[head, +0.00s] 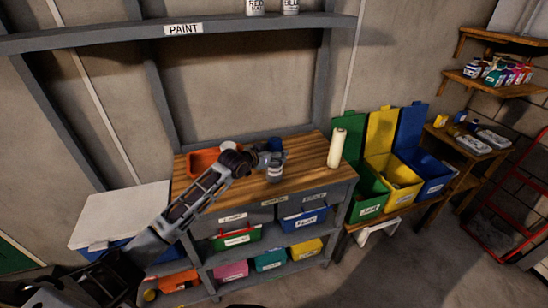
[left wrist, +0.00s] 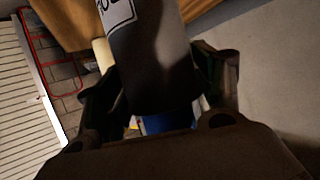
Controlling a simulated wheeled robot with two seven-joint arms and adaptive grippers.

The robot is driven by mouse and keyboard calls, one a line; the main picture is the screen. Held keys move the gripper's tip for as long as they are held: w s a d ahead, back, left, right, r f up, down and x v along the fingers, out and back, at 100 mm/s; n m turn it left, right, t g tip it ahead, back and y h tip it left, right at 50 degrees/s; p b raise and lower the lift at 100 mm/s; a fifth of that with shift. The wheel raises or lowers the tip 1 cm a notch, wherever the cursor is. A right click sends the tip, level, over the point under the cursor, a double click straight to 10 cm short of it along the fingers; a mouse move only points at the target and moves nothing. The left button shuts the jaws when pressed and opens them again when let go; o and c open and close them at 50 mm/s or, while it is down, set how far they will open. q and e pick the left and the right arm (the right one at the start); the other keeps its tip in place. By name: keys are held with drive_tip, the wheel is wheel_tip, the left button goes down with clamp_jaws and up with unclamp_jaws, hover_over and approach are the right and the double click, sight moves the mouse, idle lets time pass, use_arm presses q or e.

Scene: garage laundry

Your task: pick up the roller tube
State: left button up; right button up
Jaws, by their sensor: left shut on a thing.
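The roller tube (head: 337,148) is a cream cylinder standing upright at the right end of the wooden worktop. Part of a cream shape, probably the tube (left wrist: 103,52), shows behind the left finger in the left wrist view. My left gripper (head: 270,160) is over the worktop, to the left of the tube and apart from it. It is shut on a grey can (head: 275,173) with a pale label; the can (left wrist: 150,60) fills the space between the fingers in the left wrist view. My right gripper is not in view.
The wooden worktop (head: 300,152) also holds an orange tray (head: 202,162), a white round item (head: 228,146) and a blue item (head: 274,144) behind my gripper. Green, yellow and blue lidded bins (head: 398,172) stand to the right. A paint shelf (head: 120,36) runs above.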

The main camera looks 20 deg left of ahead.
sight(274, 140)
use_arm(q)
drive_tip(key=shift+r+b, duration=0.3)
drive_tip(key=shift+r, duration=4.5)
